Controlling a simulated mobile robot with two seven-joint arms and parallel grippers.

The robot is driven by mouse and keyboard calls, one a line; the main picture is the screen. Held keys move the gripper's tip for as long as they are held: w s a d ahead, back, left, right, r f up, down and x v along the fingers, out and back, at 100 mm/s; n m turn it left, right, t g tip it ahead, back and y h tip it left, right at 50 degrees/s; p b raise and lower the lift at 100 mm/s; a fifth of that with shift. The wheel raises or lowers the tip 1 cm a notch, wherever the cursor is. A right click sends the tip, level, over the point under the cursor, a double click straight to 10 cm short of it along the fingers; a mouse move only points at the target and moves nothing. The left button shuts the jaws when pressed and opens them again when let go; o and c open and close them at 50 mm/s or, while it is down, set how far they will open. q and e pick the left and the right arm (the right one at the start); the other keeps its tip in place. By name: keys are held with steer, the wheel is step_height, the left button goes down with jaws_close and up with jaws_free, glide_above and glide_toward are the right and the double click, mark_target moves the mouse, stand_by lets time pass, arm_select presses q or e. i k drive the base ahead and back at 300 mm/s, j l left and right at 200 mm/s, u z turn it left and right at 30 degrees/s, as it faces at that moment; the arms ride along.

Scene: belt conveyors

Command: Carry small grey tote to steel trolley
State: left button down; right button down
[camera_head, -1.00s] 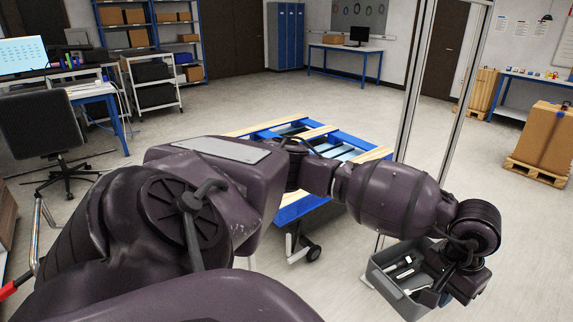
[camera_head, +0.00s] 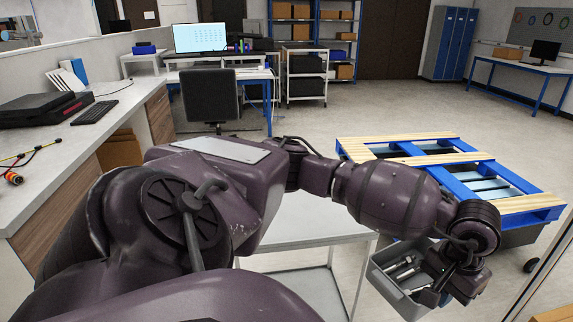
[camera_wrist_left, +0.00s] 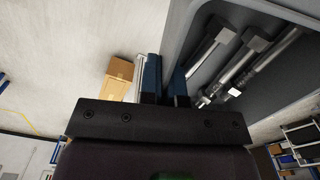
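The small grey tote (camera_head: 384,292) hangs from my left gripper (camera_head: 433,291) at the lower right of the head view. It is an open box with several metal parts inside, and it is slightly tilted in the picture. In the left wrist view the two fingers (camera_wrist_left: 166,82) are close together at the wall of the tote (camera_wrist_left: 192,22) and appear shut on it. The pale steel trolley (camera_head: 312,218) stands left of the tote, with a flat, bare top and a lower shelf. It is partly hidden behind my left arm. My right gripper is not in view.
A blue frame with wooden slats (camera_head: 455,160) stands beyond the tote on the right. A long workbench (camera_head: 85,125) runs along the left, with an office chair (camera_head: 210,98) behind it. Open floor lies between the chair and the blue frame.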

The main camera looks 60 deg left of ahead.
mark_target(291, 207)
steer(key=u, duration=1)
steer(key=i+l+u, duration=0.1)
steer(key=i+u, duration=0.2)
steer(key=i, duration=0.35)
steer(key=i+l, duration=0.15)
steer(key=i, duration=0.3)
